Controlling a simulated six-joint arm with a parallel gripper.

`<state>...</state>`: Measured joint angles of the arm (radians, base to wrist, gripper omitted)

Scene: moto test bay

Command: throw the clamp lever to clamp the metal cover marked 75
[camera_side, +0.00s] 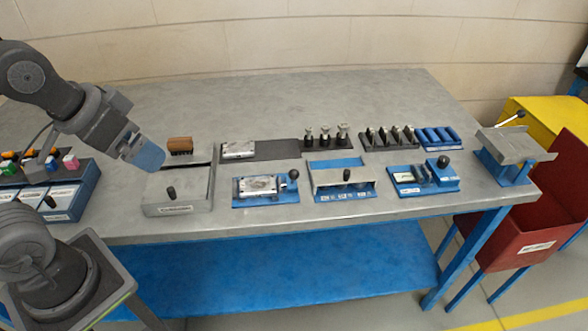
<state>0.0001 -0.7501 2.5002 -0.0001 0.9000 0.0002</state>
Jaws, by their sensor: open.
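A silvery metal cover (258,185) lies in a blue clamp fixture (250,203) near the front middle of the bench. The clamp lever with a black knob (293,174) stands at the right end of this fixture. A second metal cover (238,150) lies on a dark mat behind it. The number 75 is too small to read on either cover. My gripper (147,154), with a blue end, is open in the air left of the fixture, well apart from the lever. The gap between its fingers is hard to see.
A grey drawer box (178,196) with a black knob and a brown brush (180,145) lie between my gripper and the fixture. Blue fixtures with knobs (345,192) (425,180) stand to the right. A red bin (530,215) stands beyond the right edge. The back of the bench is clear.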

